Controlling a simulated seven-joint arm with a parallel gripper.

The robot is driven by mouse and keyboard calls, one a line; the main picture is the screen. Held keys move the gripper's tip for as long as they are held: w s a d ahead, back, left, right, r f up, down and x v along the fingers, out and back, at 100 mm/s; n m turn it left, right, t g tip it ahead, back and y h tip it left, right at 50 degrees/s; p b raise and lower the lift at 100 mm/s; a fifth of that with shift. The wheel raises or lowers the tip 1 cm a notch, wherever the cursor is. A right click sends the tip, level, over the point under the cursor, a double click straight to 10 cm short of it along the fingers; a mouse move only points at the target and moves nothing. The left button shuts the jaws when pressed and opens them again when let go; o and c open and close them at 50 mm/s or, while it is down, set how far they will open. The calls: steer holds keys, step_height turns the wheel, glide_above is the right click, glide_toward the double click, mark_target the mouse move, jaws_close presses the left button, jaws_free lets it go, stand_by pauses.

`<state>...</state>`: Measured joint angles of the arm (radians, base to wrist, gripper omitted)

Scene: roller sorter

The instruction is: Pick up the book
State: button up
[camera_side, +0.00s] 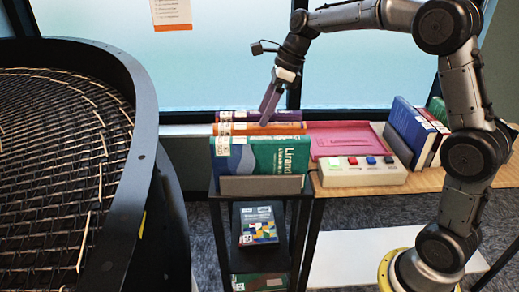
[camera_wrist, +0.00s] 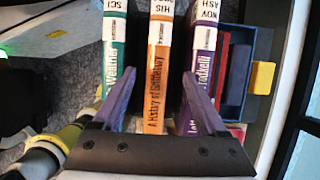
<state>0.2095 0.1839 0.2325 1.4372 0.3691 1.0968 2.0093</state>
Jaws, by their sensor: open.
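Several books stand upright in a row on a narrow dark stand. The orange book (camera_side: 285,128) is the middle one, with a white label on its spine; it also shows in the wrist view (camera_wrist: 157,80). A teal book (camera_side: 265,155) is in front of it and a purple book (camera_side: 275,115) behind it. My gripper (camera_side: 266,112) points down over the orange book. In the wrist view my gripper (camera_wrist: 158,80) is open, one finger on either side of the orange spine. Whether the fingers touch the books I cannot tell.
A pink tray (camera_side: 337,139) and a button box (camera_side: 360,171) lie on the wooden table at the right. Blue and red books (camera_side: 413,130) lean there. A large round roller sorter (camera_side: 145,150) fills the left. Another book (camera_side: 258,226) lies on a lower shelf.

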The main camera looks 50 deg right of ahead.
mark_target(255, 133)
steer(key=x, duration=0.8)
steer(key=shift+s, duration=0.25)
jaws_close()
stand_by(1.0)
steer(key=shift+r, duration=0.2)
